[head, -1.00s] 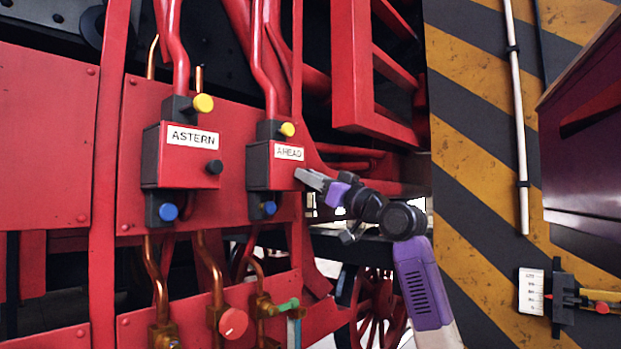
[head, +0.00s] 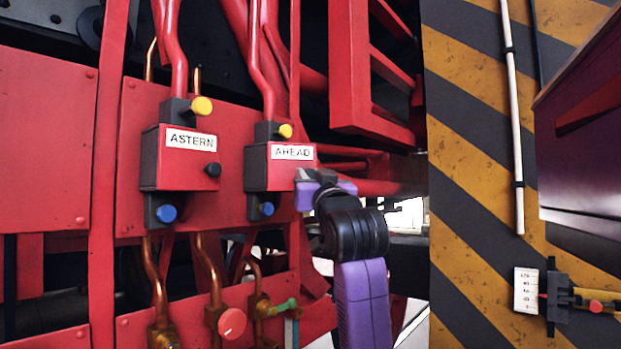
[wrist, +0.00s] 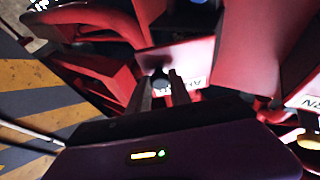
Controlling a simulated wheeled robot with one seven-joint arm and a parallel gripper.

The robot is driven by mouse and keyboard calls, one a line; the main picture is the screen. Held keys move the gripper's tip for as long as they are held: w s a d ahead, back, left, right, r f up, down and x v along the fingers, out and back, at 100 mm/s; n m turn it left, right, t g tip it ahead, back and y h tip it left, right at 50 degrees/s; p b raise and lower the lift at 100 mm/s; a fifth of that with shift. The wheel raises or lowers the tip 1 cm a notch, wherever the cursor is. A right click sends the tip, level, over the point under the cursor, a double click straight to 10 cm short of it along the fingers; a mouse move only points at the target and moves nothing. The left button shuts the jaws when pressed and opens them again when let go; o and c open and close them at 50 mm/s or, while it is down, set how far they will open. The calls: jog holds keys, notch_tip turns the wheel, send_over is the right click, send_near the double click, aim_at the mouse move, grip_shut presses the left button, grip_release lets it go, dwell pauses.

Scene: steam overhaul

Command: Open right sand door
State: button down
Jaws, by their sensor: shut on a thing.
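The red box labelled AHEAD (head: 275,168) is on the red panel, with a yellow knob (head: 285,131) above and a blue knob (head: 266,208) below. My gripper (head: 306,180) is at its right side and covers part of its face. In the wrist view my gripper's two fingers (wrist: 162,92) are closed around a small black knob (wrist: 160,77) on the face of this box. The ASTERN box (head: 182,160), to the left, has a similar black knob (head: 213,170), untouched. I cannot tell which part is the sand door.
Copper pipes and a red round knob (head: 232,323) are below the boxes. A striped yellow and black wall (head: 470,180) with a white pipe (head: 515,120) and a gauge (head: 527,290) stands at the right. A dark red box (head: 585,140) juts in at the upper right.

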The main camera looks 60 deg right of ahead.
jog(key=w+a+m+g+h+b, duration=0.2)
jog(key=a+m+g, duration=0.7)
jog(key=g, duration=1.1)
jog(key=shift+w+a+m+h+b, duration=0.15)
jog(key=shift+m+h+b, duration=0.95)
jog(key=shift+h, duration=0.7)
jog(key=c, duration=1.2)
grip_release()
jog(key=shift+g, duration=0.3)
jog(key=shift+a+f, duration=0.1)
jog(key=shift+b+v, duration=1.2)
jog(key=shift+v, duration=2.55)
